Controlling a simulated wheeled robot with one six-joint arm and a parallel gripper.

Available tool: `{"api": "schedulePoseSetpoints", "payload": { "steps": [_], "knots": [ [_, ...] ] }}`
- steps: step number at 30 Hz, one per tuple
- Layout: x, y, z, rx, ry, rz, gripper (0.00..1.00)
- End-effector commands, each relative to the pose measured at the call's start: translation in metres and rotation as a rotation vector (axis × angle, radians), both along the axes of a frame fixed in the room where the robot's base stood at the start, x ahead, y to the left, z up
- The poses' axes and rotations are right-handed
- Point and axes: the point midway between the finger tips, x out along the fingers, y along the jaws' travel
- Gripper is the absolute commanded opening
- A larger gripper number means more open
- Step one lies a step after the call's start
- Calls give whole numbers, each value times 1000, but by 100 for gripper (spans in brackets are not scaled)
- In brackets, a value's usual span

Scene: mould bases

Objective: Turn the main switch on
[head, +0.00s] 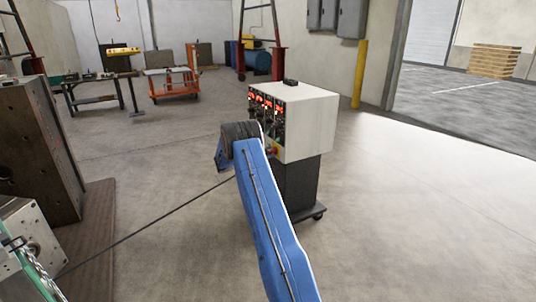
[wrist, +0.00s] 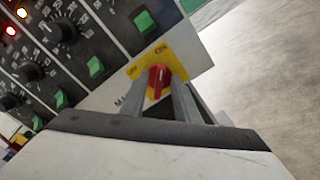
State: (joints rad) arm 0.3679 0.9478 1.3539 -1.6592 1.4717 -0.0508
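The main switch (wrist: 158,82) is a red rotary knob on a yellow plate, with an ON mark above it and another mark at its left. Its grip runs roughly up and down in the wrist view, about in line with the ON mark. My gripper (wrist: 162,92) has one grey finger on each side of the knob, with the grip between them. The fingers look apart from the grip; contact is not clear. In the head view a bit of the red and yellow switch (head: 273,150) shows beside my blue arm, which hides my gripper.
The switch is on the front of a white control cabinet (head: 308,125) on a dark wheeled stand (head: 298,187). Green rockers (wrist: 144,22), black dials (wrist: 64,32) and lit red lamps are near the switch. A cable crosses the floor at left. Floor at right is clear.

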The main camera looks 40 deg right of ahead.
Motion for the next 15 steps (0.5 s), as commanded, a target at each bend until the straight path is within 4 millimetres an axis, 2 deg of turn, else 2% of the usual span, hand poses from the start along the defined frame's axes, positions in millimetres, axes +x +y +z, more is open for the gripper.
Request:
{"api": "schedulePoseSetpoints", "payload": {
  "steps": [8, 11, 15],
  "knots": [
    [0, 1, 1, 0, -1, 0, 28],
    [2, 8, 1, 0, -1, 0, 28],
    [7, 28, 1, -1, 0, 2, 28]
  ]
}}
